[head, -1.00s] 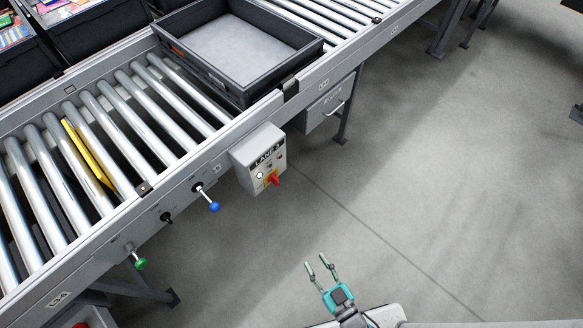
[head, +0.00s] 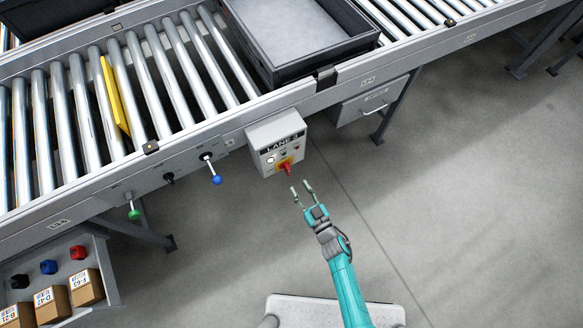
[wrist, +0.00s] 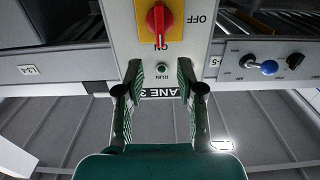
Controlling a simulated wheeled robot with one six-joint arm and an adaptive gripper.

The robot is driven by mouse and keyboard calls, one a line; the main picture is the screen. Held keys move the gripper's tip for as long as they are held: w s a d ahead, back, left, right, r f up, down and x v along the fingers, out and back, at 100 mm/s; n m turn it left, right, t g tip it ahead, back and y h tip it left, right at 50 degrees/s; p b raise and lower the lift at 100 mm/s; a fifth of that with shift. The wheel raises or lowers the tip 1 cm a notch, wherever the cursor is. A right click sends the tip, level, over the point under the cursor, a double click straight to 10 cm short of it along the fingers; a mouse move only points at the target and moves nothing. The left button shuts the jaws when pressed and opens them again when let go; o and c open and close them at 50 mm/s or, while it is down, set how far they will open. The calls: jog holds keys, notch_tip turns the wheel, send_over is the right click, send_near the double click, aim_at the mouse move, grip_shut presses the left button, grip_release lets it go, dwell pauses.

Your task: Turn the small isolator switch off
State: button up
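The small isolator switch is a red rotary handle on a yellow plate (head: 286,166), on the front of the grey LANE 3 control box (head: 262,134). In the wrist view the red handle (wrist: 156,20) shows at the top, partly cut off by the frame edge. Its lower end lines up with the ON mark; the OFF mark is to the right. My gripper (head: 300,187) is open and empty, just in front of and below the handle in the head view, apart from it. Its two fingers (wrist: 160,88) frame the box's RUN lamp and lane label in the wrist view.
A blue-knobbed lever (head: 216,180), a black switch (head: 168,178) and a green-knobbed lever (head: 134,214) are on the conveyor side rail. A grey box with a handle (head: 372,100) hangs to the right. A shelf with cartons (head: 52,302) stands lower left. The floor at right is clear.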

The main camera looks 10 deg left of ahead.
aim_at(289, 170)
jog(key=x, duration=0.8)
jog(key=shift+w+a, duration=0.2)
jog(key=shift+a, duration=0.05)
grip_shut()
